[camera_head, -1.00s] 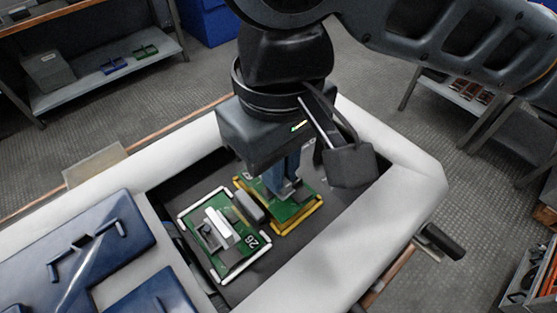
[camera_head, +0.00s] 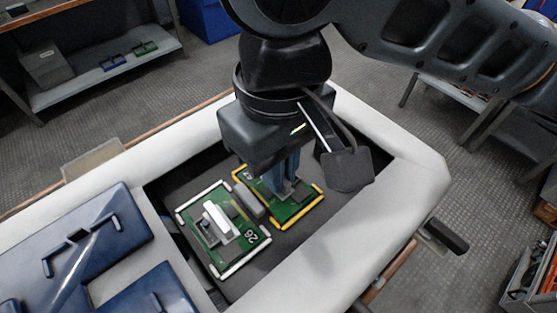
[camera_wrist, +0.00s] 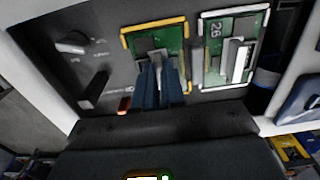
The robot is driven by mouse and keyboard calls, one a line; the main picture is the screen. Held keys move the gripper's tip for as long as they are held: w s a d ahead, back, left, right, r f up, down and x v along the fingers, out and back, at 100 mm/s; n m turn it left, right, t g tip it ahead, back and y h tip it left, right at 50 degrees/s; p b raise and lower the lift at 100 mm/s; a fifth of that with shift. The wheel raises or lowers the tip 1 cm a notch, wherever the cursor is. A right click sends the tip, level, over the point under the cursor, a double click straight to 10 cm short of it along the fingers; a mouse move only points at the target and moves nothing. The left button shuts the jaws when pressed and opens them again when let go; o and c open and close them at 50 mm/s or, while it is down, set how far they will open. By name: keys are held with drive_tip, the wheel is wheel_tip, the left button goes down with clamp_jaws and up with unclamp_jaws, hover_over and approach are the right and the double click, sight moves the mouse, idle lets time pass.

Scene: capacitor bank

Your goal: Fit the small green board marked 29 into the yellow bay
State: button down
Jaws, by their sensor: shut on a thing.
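A small green board (camera_head: 290,209) lies within the yellow corner brackets of the yellow bay (camera_head: 318,194). It looks about level with the bay and lined up with the brackets. Its marking is too small and covered to read. My gripper (camera_head: 284,188) is above it, shut on a grey part of the board, and its fingers hide the board's middle. In the wrist view my blue-grey fingers (camera_wrist: 160,85) reach to the board (camera_wrist: 143,43), with the yellow bracket (camera_wrist: 153,25) around its edge. Whether the board is fully seated cannot be told.
A green board marked 26 (camera_head: 240,246) sits in the white-cornered bay on the left. A grey block (camera_head: 249,204) stands between the two boards. A pale raised rim (camera_head: 330,262) surrounds the dark recess.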

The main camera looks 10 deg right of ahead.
drive_tip(key=c, duration=1.1)
unclamp_jaws()
drive_tip(key=shift+c, duration=0.2)
drive_tip(key=shift+r, duration=0.1)
drive_tip(key=shift+r, duration=3.8)
